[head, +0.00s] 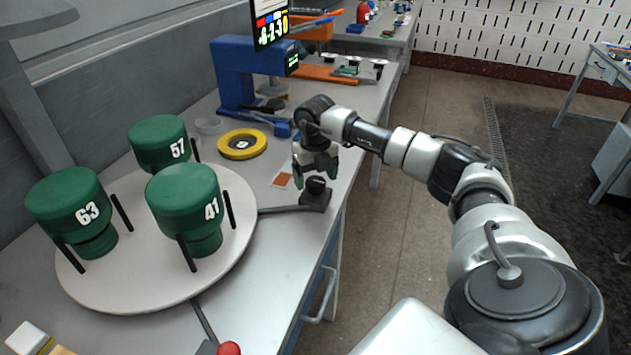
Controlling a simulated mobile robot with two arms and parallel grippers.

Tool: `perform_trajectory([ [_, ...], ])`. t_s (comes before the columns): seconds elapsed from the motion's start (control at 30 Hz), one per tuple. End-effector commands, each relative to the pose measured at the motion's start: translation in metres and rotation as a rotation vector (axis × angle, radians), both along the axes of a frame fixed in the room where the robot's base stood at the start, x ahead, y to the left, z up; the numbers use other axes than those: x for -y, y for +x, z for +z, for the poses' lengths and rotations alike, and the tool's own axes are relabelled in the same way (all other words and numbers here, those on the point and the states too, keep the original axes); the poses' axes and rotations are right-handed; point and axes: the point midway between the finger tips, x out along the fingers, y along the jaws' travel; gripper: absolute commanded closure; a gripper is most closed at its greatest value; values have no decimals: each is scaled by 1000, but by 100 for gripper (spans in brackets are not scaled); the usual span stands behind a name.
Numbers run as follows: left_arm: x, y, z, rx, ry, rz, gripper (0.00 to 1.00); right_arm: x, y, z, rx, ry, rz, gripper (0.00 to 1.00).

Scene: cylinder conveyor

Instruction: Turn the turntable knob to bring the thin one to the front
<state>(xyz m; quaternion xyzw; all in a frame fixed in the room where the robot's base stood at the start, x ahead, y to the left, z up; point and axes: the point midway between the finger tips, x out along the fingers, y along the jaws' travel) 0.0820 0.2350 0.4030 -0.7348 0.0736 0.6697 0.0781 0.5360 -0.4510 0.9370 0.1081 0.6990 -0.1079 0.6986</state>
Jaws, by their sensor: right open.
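A round white turntable (140,292) sits on the grey workbench. It carries green cylinders marked 63 (72,208), 57 (158,143) and 41 (186,205), each between short black posts. Cylinder 41 is nearest the right edge of the turntable, 63 is at the left and 57 at the back. My left gripper is out of view.
A yellow ring (242,144) and a clear dish (208,126) lie behind the turntable. A blue press-like machine (236,75) with a display stands at the back. A red button (229,348) is at the front edge. A small orange card (282,180) lies left of the knob.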

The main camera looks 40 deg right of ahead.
Motion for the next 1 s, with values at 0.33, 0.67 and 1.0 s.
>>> perform_trajectory([
  [0.33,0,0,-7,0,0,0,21,0,0,69,4,0,-1,20],
  [0.67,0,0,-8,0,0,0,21,0,0,91,0,0,-1,20],
  [1.0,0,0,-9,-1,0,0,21,0,0,90,0,0,72,20],
])
